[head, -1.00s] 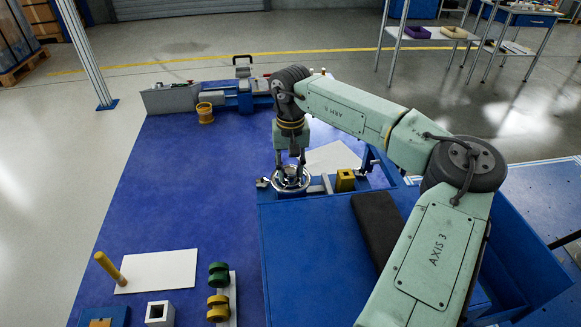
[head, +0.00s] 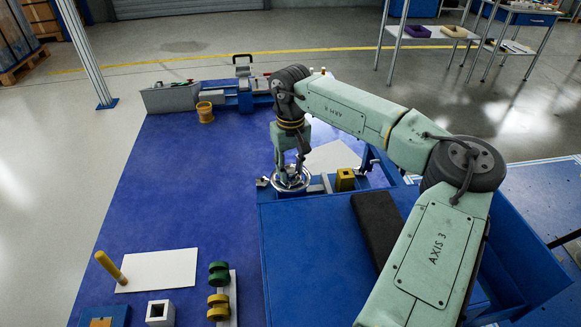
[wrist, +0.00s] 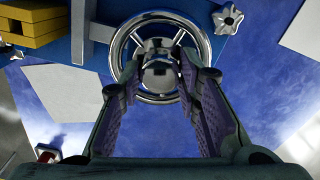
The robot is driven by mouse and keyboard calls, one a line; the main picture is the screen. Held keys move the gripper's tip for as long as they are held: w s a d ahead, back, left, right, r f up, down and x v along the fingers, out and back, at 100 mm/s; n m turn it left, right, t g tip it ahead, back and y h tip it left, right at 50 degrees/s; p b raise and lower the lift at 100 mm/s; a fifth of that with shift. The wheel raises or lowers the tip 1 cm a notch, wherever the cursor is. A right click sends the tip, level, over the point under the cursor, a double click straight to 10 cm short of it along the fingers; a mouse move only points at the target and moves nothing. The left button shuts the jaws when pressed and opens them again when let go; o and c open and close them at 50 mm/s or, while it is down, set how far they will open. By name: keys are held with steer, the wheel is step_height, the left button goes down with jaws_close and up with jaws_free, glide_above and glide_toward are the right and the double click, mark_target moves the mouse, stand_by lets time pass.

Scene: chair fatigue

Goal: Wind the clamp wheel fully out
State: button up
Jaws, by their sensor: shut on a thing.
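The clamp wheel (head: 291,187) is a shiny chrome ring with spokes and a round hub, at the left edge of the blue machine. It fills the upper middle of the wrist view (wrist: 158,46). My gripper (head: 289,172) points down at the wheel from above. In the wrist view, its two purple-padded fingers (wrist: 160,77) stand on either side of the hub, inside or over the rim, and are shut on the wheel. The exact contact is partly hidden by the fingers.
A yellow block (head: 345,180) sits just right of the wheel. A small star-shaped knob (wrist: 228,18) is beside the wheel in the wrist view. A dark pad (head: 379,232) lies on the blue machine. The blue mat left of the wheel is clear.

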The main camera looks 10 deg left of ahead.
mark_target(290, 169)
steer(key=o, duration=1.1)
steer(key=shift+o, duration=0.2)
step_height(290, 169, up, 12)
